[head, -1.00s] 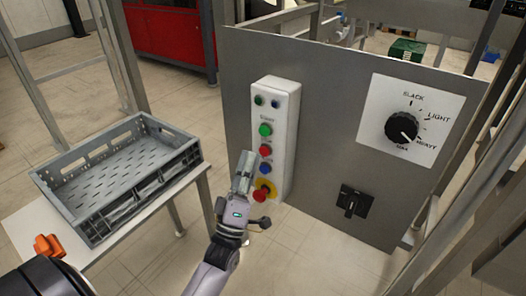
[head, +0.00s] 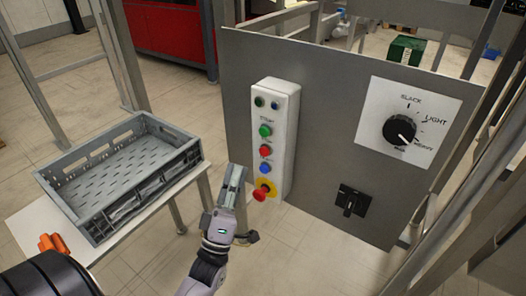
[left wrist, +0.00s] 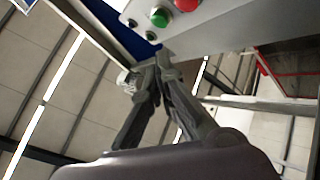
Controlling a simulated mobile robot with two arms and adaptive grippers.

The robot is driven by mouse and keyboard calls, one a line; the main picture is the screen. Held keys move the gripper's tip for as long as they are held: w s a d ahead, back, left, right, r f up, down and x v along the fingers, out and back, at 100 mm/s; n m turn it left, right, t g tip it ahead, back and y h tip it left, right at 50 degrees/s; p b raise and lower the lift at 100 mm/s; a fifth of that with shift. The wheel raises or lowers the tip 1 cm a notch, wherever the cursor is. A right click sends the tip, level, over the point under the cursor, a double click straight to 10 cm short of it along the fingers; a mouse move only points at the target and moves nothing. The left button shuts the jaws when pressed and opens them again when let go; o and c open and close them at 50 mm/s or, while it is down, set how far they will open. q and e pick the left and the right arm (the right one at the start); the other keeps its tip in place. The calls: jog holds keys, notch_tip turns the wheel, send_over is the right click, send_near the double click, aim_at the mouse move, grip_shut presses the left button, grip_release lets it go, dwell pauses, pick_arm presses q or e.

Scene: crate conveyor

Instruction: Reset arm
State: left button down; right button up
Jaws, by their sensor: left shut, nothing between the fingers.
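My left gripper (head: 236,178) is shut and empty in the head view. It points up, just left of the lower end of the white button box (head: 291,140), apart from the red emergency knob (head: 260,194) with its yellow collar. In the left wrist view, its fingers (left wrist: 158,58) meet at the tips, below the green button (left wrist: 159,17) and red button (left wrist: 187,4). My right gripper is not in view.
A grey panel (head: 335,110) carries the button box, a black dial (head: 399,130) and a black switch (head: 348,201). A grey crate (head: 92,218) stands on a white table (head: 40,222) at left. Open tiled floor lies below the panel.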

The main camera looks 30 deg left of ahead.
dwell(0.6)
